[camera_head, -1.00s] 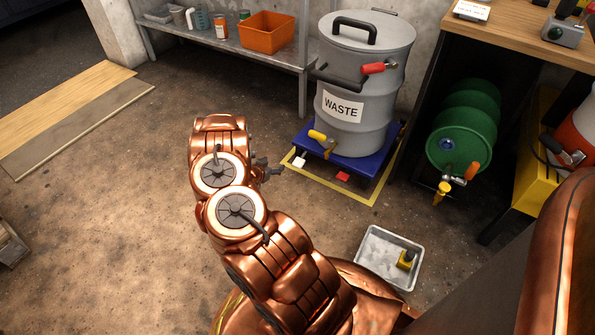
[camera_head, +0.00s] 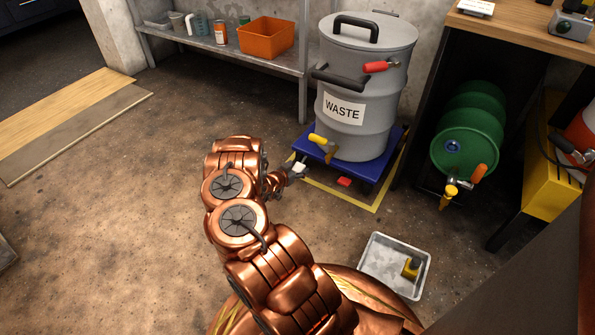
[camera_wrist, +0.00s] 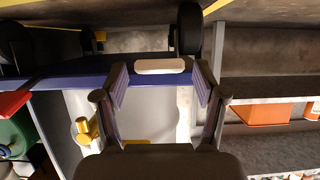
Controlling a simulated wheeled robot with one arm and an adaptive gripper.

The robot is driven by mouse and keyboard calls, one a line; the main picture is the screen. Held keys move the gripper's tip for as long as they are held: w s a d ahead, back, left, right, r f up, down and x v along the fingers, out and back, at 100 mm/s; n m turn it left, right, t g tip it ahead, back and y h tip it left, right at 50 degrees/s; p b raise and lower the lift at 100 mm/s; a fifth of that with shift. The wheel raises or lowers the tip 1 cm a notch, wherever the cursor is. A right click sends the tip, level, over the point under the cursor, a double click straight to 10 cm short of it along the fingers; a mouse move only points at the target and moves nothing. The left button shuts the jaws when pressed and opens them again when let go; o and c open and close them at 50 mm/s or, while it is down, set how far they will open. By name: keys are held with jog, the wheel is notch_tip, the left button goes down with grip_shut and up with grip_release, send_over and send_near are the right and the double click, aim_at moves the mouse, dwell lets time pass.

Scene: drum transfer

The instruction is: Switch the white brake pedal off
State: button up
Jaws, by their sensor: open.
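The white brake pedal (camera_head: 300,167) sticks out low at the front left of the blue wheeled dolly (camera_head: 370,170). In the wrist view the white pedal (camera_wrist: 160,66) lies just beyond and between the two fingertips, against the blue dolly edge (camera_wrist: 70,77). My gripper (camera_head: 289,172) is open beside the pedal in the head view. In the wrist view my gripper (camera_wrist: 160,88) has its fingers spread wide with nothing held. I cannot tell whether the fingers touch the pedal. A red pedal (camera_head: 344,182) is on the same dolly, to the right.
A grey WASTE drum (camera_head: 365,90) with a yellow tap (camera_head: 318,139) stands on the dolly. A metal tray (camera_head: 374,264) lies on the floor. A green drum (camera_head: 468,140) lies under the bench to the right.

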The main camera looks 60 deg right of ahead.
jog(key=shift+d+f, duration=0.1)
jog(key=shift+d, duration=0.05)
grip_shut()
jog(key=shift+d, duration=0.15)
jog(key=shift+a, duration=0.2)
dwell(0.4)
